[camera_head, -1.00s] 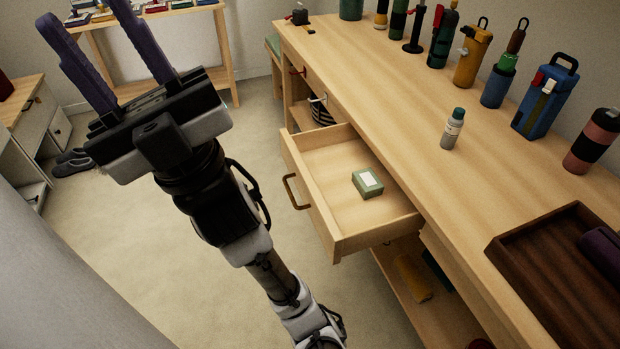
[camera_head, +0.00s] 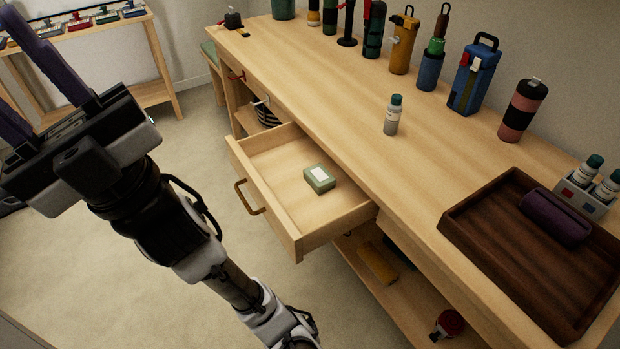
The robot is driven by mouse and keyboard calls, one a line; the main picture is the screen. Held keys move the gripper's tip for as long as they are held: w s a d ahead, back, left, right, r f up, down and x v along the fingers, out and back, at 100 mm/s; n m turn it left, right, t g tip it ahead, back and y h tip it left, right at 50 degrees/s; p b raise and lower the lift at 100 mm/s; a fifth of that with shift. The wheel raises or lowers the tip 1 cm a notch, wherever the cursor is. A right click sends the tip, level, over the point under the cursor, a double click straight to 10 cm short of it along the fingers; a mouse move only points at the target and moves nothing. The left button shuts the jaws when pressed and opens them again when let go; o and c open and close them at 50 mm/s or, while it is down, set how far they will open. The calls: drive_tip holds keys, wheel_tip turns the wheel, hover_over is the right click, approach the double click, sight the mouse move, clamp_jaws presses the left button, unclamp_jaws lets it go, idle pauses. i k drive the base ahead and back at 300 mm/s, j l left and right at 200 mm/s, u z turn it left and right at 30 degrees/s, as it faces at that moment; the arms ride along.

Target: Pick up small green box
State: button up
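The small green box (camera_head: 319,179) has a white label on top. It lies in the open wooden drawer (camera_head: 268,141) that sticks out of the long workbench. My gripper (camera_head: 35,75) is at the left edge of the view, raised above the floor and well to the left of the drawer. Its two purple fingers stand wide apart with nothing between them; the nearer one is partly cut off by the picture edge. Nothing covers the box.
On the workbench (camera_head: 330,90) stand a bottle (camera_head: 392,115), several flasks at the back, and a dark wooden tray (camera_head: 462,222) with a purple case (camera_head: 555,217). The drawer's brown handle (camera_head: 247,198) faces left. Floor (camera_head: 120,270) left of the drawer is clear.

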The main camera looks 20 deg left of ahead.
sight(320, 180)
drive_tip(key=u, duration=0.55)
drive_tip(key=i+u, duration=0.1)
drive_tip(key=u, duration=0.25)
drive_tip(key=i+u, duration=0.1)
drive_tip(key=u, duration=0.25)
drive_tip(key=l+u, duration=0.1)
drive_tip(key=u, duration=0.25)
drive_tip(key=i+l, duration=0.3)
